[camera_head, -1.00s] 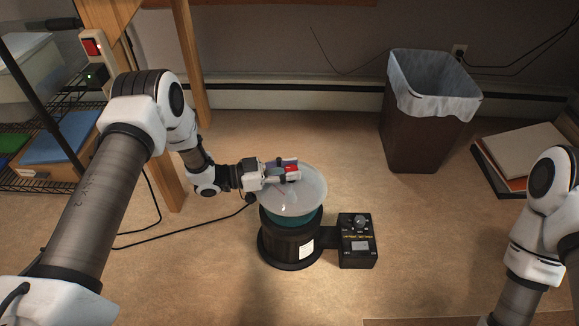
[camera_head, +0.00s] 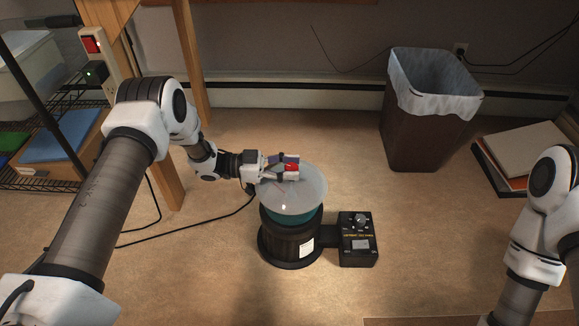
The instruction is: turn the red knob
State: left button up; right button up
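The red knob (camera_head: 291,167) shows on top of the pale lid (camera_head: 305,196) of a round machine with a teal and black body. My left gripper (camera_head: 287,167) reaches in from the left over the lid. One finger is on the far side of the red knob and the other on the near side, and they partly hide it. I cannot tell whether the fingers press on it. My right arm (camera_head: 535,245) is at the right edge, and its gripper is out of view.
A black control box (camera_head: 358,246) with a dial is joined to the machine's right side. A lined bin (camera_head: 430,125) stands at the back right. A wooden post (camera_head: 190,70) and wire shelf are at the left. Cables lie on the floor.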

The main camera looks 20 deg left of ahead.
pick_arm(q)
jog(key=shift+a, duration=0.1)
jog(key=v, duration=1.2)
